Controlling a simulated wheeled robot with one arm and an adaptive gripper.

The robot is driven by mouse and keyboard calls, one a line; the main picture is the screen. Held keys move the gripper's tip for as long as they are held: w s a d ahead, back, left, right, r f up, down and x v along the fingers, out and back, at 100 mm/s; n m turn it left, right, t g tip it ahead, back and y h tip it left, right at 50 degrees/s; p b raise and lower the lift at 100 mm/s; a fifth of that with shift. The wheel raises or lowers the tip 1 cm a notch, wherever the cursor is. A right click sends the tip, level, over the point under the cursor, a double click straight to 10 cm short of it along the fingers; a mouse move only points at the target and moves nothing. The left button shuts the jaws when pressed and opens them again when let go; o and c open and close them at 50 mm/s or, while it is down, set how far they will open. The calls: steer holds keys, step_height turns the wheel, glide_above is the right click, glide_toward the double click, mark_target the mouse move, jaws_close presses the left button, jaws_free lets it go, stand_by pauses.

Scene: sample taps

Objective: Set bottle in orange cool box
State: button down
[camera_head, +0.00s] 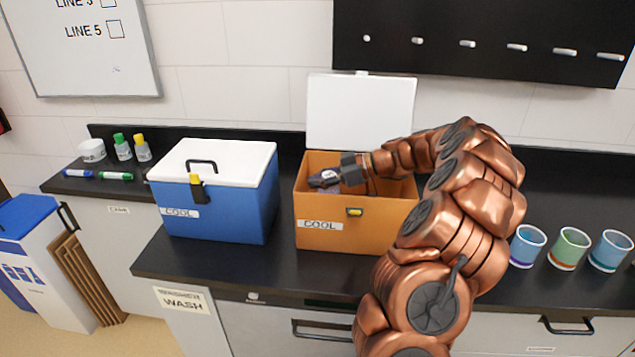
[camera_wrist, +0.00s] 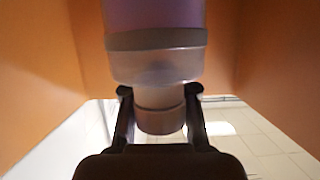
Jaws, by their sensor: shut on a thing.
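The orange cool box (camera_head: 313,208) stands on the dark counter with its white lid (camera_head: 360,110) raised. It bears a COOL label. My gripper (camera_head: 330,178) is inside the box opening, at its left part. The bottle has a clear shoulder and a purple band. Orange walls show on both sides of it. The bottle's far end is out of frame, and I cannot tell whether it touches the box floor.
A blue cool box (camera_head: 225,205) with a closed white lid stands to the left. Several cups (camera_head: 527,246) stand at the right. My arm covers the counter right of the orange box.

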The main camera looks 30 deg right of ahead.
steer(key=shift+f+b, duration=0.25)
steer(key=shift+b, duration=0.15)
steer(key=c, duration=0.8)
jaws_free()
steer(key=shift+r+p, duration=0.3)
steer(key=shift+p, duration=0.2)
steer(key=shift+r+p, duration=0.45)
steer(key=shift+p, duration=0.55)
steer(key=shift+s+d+f+b, duration=0.1)
steer(key=shift+s+d+b, duration=0.05)
steer(key=shift+d+b, duration=0.15)
steer(key=b+v, duration=0.2)
steer(key=v, duration=0.5)
steer(key=shift+a, duration=0.1)
